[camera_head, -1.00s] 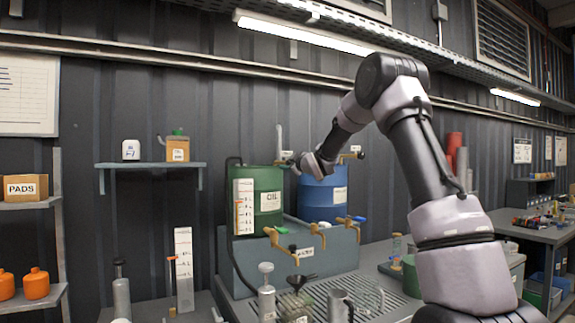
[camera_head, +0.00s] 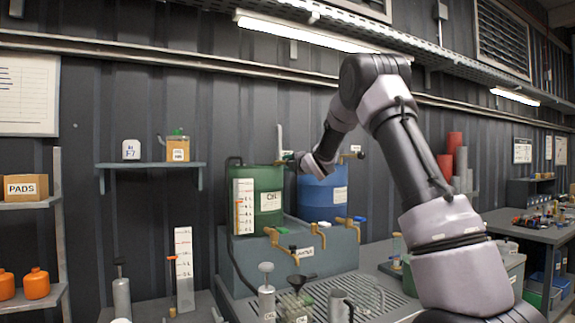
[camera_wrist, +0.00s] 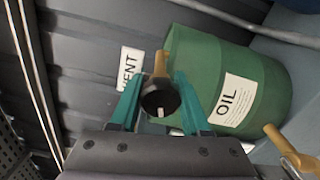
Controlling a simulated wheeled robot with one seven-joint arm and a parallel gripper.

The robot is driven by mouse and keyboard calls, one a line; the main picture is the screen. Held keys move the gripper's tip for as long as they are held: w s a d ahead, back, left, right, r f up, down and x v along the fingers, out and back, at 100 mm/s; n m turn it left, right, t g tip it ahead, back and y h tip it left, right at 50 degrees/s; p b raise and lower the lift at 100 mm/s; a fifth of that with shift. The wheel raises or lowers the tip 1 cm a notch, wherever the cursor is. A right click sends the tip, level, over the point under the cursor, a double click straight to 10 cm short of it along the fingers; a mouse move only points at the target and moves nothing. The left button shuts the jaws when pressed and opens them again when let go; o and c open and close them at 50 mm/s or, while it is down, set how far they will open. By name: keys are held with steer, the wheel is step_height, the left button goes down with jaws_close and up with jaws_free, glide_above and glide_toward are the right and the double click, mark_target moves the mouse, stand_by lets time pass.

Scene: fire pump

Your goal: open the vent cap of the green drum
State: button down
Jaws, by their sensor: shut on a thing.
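The green drum (camera_head: 266,202) with an OIL label stands on the grey bench housing, and fills the right of the wrist view (camera_wrist: 235,75). Its vent cap (camera_wrist: 158,101) is a black round knob at the end of a brass stem (camera_wrist: 160,66), beside a white VENT label (camera_wrist: 130,68). My gripper (camera_wrist: 160,98) has its teal fingers on both sides of the cap, shut on it. In the head view my gripper (camera_head: 291,161) is at the drum's top right, small and partly hidden by my wrist. I cannot tell how far the cap is turned.
A blue drum (camera_head: 322,196) stands close on the right, behind my wrist. Brass taps (camera_head: 310,232) stick out below the drums. A funnel (camera_head: 295,280) and metal vessels stand on the drip grate in front. A wall shelf (camera_head: 150,165) is at left.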

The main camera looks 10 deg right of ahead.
steer(key=shift+f+n, duration=0.1)
steer(key=shift+n, duration=0.9)
steer(key=shift+c, duration=1.8)
jaws_free()
steer(key=v, duration=1)
steer(key=shift+s, duration=0.4)
steer(key=shift+d, duration=0.15)
